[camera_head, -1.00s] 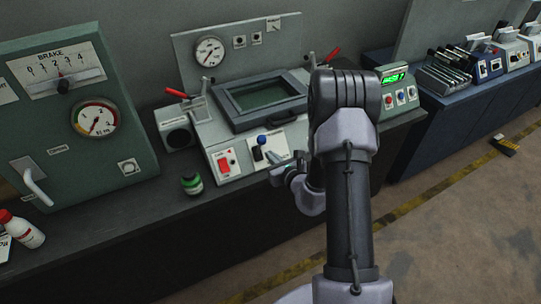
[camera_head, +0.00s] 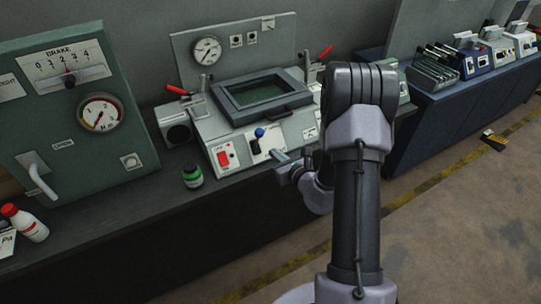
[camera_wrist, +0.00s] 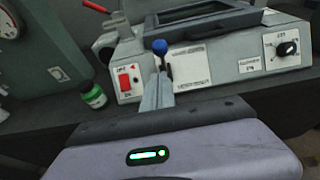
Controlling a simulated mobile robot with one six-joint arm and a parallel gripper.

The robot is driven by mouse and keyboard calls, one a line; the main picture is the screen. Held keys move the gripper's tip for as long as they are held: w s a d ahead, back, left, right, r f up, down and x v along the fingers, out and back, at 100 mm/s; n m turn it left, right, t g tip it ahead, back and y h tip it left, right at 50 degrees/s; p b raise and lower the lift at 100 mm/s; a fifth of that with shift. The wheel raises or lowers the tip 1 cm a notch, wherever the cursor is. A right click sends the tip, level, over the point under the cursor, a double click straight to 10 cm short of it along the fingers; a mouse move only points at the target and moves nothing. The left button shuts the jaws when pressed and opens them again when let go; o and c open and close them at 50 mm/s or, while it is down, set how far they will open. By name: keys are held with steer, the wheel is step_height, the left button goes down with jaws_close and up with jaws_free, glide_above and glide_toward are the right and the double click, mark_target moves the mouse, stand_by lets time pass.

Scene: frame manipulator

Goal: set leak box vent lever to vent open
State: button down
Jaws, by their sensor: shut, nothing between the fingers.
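The leak box (camera_head: 205,128) is a grey sloped console with a dark framed window on top. Its lever (camera_head: 256,144) has a blue ball knob (camera_head: 259,132) and stands on a white plate beside a red rocker switch (camera_head: 224,158). The lever and knob also show in the wrist view (camera_wrist: 160,47). My gripper (camera_head: 279,157) is at the front of the box, just right of the lever in the head view. In the wrist view its fingers (camera_wrist: 158,86) are shut and empty, with their tips just below the knob, overlapping the lever's base. I cannot tell whether they touch it.
A green-capped bottle (camera_head: 192,176) stands on the bench left of the box. Red-handled clamps (camera_head: 178,90) flank the window. A rotary knob (camera_wrist: 287,48) is at the right of the panel. A green brake cabinet (camera_head: 115,160) stands left. Open floor lies to the right.

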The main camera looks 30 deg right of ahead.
step_height(320, 180, up, 6)
steer(key=s+p, duration=0.1)
steer(key=s, duration=0.2)
steer(key=shift+d, duration=0.3)
steer(key=shift+w+r, duration=0.1)
